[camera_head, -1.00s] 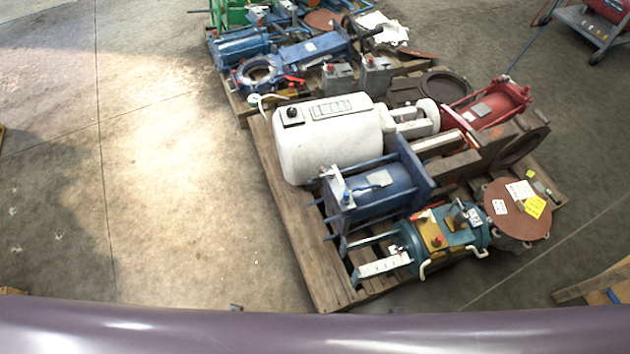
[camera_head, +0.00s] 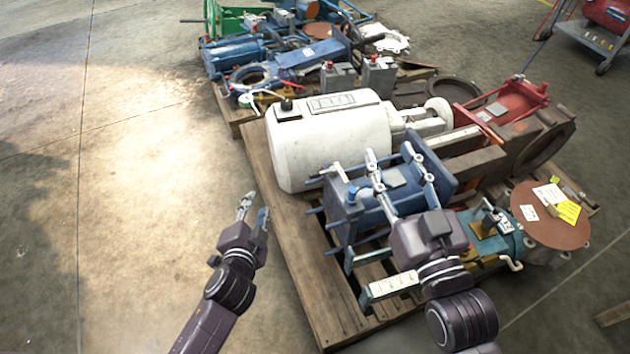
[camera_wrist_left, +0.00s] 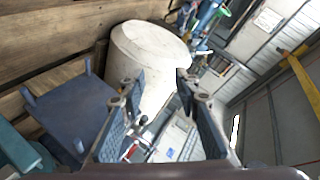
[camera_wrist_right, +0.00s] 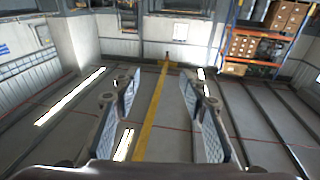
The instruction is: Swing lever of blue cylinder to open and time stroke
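The blue cylinder (camera_head: 342,212) lies on its side on the near pallet, with square end plates and rods. A pale narrow fitting stands up at its left end; I cannot tell whether that is the lever. My right gripper (camera_head: 398,160) is open in front of the cylinder's middle and hides part of it; contact cannot be told. In the right wrist view its fingers (camera_wrist_right: 162,110) are spread with nothing between them. My left gripper (camera_head: 252,206) is open and empty, left of the pallet edge. The left wrist view shows its spread fingers (camera_wrist_left: 160,100) and a blue plate (camera_wrist_left: 72,112).
A white tank (camera_head: 325,145) lies behind the blue cylinder. A teal cylinder (camera_head: 500,243) and a rusty round flange (camera_head: 550,218) are at the pallet's right. The wooden pallet (camera_head: 312,270) has bare slats in front. Clear concrete floor (camera_head: 150,200) spreads left.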

